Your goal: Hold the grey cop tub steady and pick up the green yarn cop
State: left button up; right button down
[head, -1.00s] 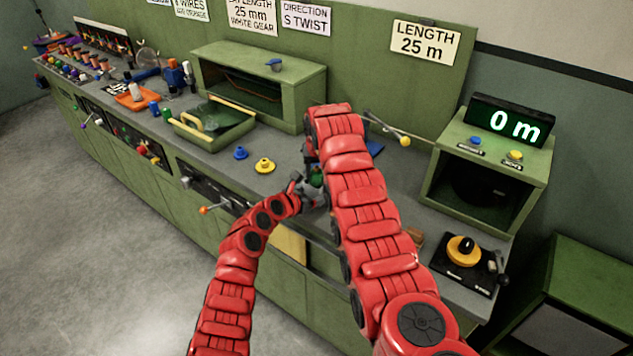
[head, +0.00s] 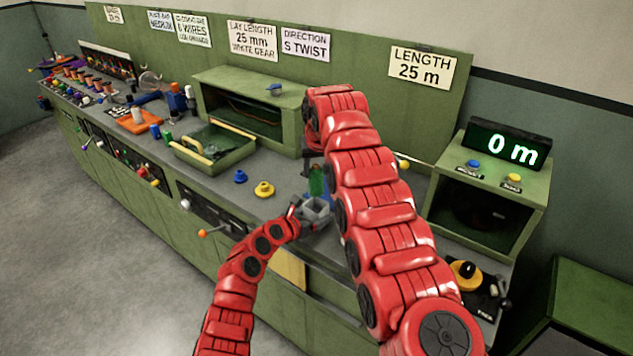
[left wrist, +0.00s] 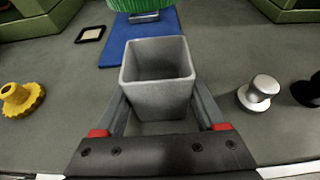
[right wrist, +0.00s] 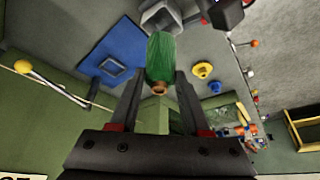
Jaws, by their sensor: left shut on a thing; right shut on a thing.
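The grey cop tub (left wrist: 158,77) stands upright on the counter, empty inside in the left wrist view. My left gripper (left wrist: 160,118) is shut on it, one finger on each side; in the head view the tub (head: 316,209) shows at my left gripper (head: 305,212). The green yarn cop (right wrist: 163,58) is upright between the fingers of my right gripper (right wrist: 158,85), clear of the tub. In the head view the cop (head: 317,181) is just above and behind the tub, partly hidden by my right arm. Its lower end also shows at the top of the left wrist view (left wrist: 150,5).
A blue mat (left wrist: 141,37) with a square marking lies behind the tub. A yellow knob (head: 264,189) and a blue knob (head: 240,176) stand left of it. A silver knob (left wrist: 259,92) is at the right. A green tray (head: 214,150) stands further left.

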dwell(0.4)
pick_arm(q)
jog(key=o, duration=1.3)
jog(key=shift+a, duration=0.1)
